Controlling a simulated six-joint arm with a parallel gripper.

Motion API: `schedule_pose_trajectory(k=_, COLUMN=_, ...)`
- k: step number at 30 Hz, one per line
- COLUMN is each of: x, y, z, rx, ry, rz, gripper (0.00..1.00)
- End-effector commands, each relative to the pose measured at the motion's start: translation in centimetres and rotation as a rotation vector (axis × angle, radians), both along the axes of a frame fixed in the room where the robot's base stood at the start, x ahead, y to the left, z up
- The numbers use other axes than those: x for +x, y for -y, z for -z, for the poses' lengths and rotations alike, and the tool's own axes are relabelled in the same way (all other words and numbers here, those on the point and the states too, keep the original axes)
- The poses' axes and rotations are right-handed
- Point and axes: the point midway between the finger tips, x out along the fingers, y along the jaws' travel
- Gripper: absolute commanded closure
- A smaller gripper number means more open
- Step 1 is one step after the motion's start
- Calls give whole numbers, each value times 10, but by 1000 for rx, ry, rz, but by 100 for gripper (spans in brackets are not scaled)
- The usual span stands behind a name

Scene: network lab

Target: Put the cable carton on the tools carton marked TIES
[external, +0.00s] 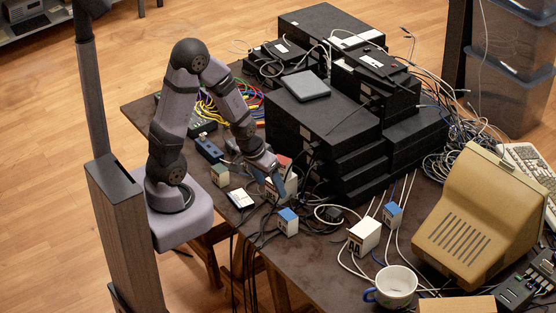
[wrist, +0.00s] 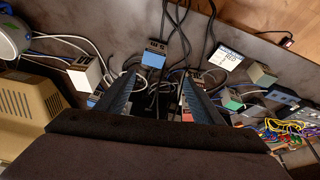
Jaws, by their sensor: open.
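My gripper (external: 280,180) is open, low over the table beside the black stack. Its two fingers (wrist: 160,88) point down and away in the wrist view, with dark cables between them. A pale carton with a reddish top (external: 284,162) is partly hidden behind the gripper. Small blue-topped cartons stand in front of it (external: 288,222) and to the right (external: 392,214). A white carton marked AA (external: 364,238) stands between cables; a pale carton shows at left in the wrist view (wrist: 84,73). A green-topped carton (external: 220,175) is left. I cannot read TIES or identify the cable carton.
The black equipment stack (external: 325,125) rises close behind the gripper. Loose cables cover much of the table. A white mug (external: 393,287) and a beige monitor (external: 472,215) stand at the right. A white-faced box (external: 241,198) lies near the left edge.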

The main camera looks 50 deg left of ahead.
Motion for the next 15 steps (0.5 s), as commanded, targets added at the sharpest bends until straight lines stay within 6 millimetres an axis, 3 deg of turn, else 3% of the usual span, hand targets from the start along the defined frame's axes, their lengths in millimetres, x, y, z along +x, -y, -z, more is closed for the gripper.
schedule_pose_trajectory(k=9, x=-78, y=7, z=-49, rx=12, ry=-263, rz=118, gripper=39)
schedule_pose_trajectory(k=15, x=-101, y=6, z=-61, rx=20, ry=-336, rz=142, gripper=39)
